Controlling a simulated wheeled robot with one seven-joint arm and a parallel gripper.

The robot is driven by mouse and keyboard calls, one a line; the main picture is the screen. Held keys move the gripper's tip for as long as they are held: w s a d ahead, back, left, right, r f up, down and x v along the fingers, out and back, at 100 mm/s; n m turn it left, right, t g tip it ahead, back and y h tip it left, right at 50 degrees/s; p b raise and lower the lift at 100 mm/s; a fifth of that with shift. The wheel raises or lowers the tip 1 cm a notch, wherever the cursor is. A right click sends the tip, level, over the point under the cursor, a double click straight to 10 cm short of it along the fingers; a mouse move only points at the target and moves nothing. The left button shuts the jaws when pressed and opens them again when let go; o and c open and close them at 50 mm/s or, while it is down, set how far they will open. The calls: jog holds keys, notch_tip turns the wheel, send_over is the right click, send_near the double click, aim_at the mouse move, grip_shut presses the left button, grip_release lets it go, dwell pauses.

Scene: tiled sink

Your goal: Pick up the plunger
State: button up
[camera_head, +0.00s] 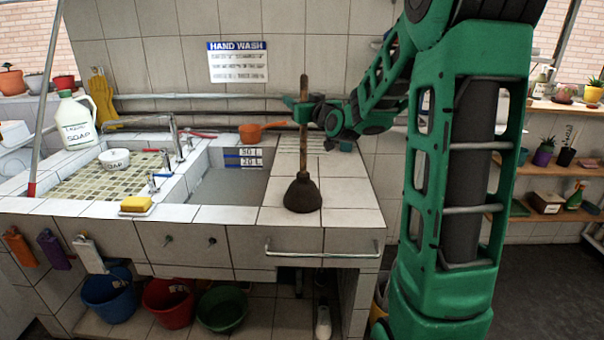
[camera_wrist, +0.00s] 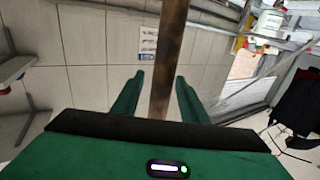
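The plunger (camera_head: 302,194) stands upright on the white tiled counter in the head view, with its dark cup down and its brown wooden handle up. My gripper (camera_head: 301,109) is at the upper part of the handle, reaching in from the right. In the wrist view the handle (camera_wrist: 168,58) runs between the two green fingers of my gripper (camera_wrist: 161,80), which are spread apart. A gap shows on the left of the handle and a narrower one on the right. The lower handle and cup are not visible in the wrist view.
An orange pan (camera_head: 258,131) lies just left of the plunger behind the sink basin (camera_head: 228,188). A yellow sponge (camera_head: 136,204) and a soap jug (camera_head: 77,121) are further left. A metal rail (camera_head: 322,251) runs along the counter front. Tiled wall and pipes stand behind.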

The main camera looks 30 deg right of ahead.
jog(key=shift+w, duration=0.1)
jog(key=shift+c, duration=0.4)
grip_shut()
jog(key=shift+r, duration=0.2)
